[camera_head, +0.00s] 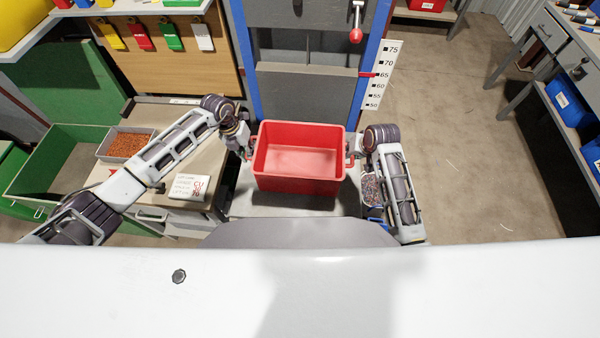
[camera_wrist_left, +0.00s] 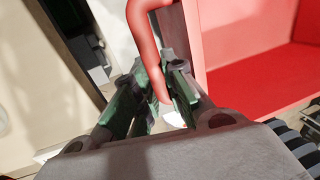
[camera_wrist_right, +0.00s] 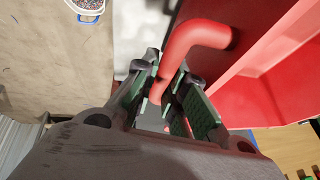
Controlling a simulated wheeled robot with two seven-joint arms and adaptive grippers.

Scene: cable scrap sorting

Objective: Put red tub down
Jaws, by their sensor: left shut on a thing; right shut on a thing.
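The red tub (camera_head: 298,183) is an empty open box with a handle at each side, and it looks level in the head view. It is between my two grippers, over or on a grey surface; I cannot tell whether it touches that surface. My left gripper (camera_head: 245,153) is shut on the tub's left handle, a red bar (camera_wrist_left: 146,30) in the left wrist view. My right gripper (camera_head: 354,154) is shut on the right handle, a red bar (camera_wrist_right: 195,40) in the right wrist view. The tub's underside is hidden.
A grey machine with blue posts (camera_head: 368,70) and a height scale (camera_head: 384,75) stands just behind the tub. A bench with a tray of orange granules (camera_head: 125,145) and a white sign (camera_head: 188,187) is at left. Open floor (camera_head: 450,150) lies at right.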

